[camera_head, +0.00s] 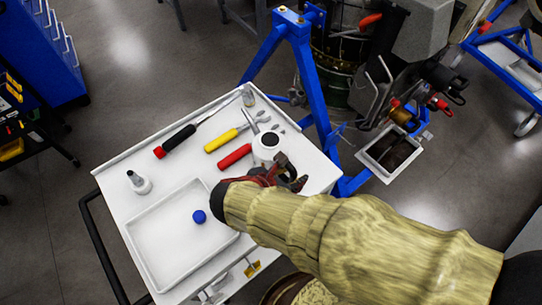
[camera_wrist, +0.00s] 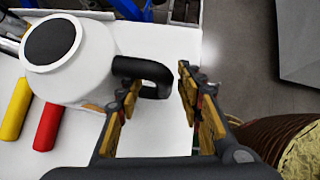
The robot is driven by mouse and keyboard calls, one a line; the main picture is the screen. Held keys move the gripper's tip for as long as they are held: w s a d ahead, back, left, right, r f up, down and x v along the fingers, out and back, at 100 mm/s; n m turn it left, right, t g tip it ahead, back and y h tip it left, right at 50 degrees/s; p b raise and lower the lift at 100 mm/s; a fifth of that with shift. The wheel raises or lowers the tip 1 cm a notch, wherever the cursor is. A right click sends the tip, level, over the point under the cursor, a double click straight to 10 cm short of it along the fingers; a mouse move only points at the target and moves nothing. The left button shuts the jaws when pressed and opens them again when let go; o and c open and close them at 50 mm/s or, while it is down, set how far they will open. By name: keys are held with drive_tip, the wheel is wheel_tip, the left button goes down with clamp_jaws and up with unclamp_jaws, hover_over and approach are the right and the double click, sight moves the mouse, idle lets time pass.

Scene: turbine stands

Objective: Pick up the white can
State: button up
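The white can (camera_head: 268,147) stands upright on the white cart top, near its right side. It has a dark round top and a black handle (camera_wrist: 150,72), seen in the wrist view with the white body (camera_wrist: 75,72) at upper left. My gripper (camera_head: 288,174) is just in front and to the right of the can. In the wrist view my gripper (camera_wrist: 160,93) is open, with the outer part of the handle between its fingers. The left fingertip is close to the handle loop; contact cannot be told. A gap shows between the handle and the right finger.
Red (camera_head: 235,157), yellow (camera_head: 221,140) and black-handled (camera_head: 180,140) tools lie left of the can. A shallow white tray (camera_head: 140,255) holds a blue cap (camera_head: 199,216). A small bottle (camera_head: 138,182) stands behind it. A blue stand (camera_head: 312,85) rises beyond the cart.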

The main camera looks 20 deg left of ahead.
drive_tip(key=b+x, duration=0.2)
drive_tip(key=x, duration=0.1)
drive_tip(key=shift+d+f, duration=0.35)
drive_tip(key=shift+w+d+f+b, duration=0.2)
drive_tip(key=shift+w+f+b, duration=0.15)
drive_tip(key=shift+w, duration=0.2)
clamp_jaws()
idle(0.4)
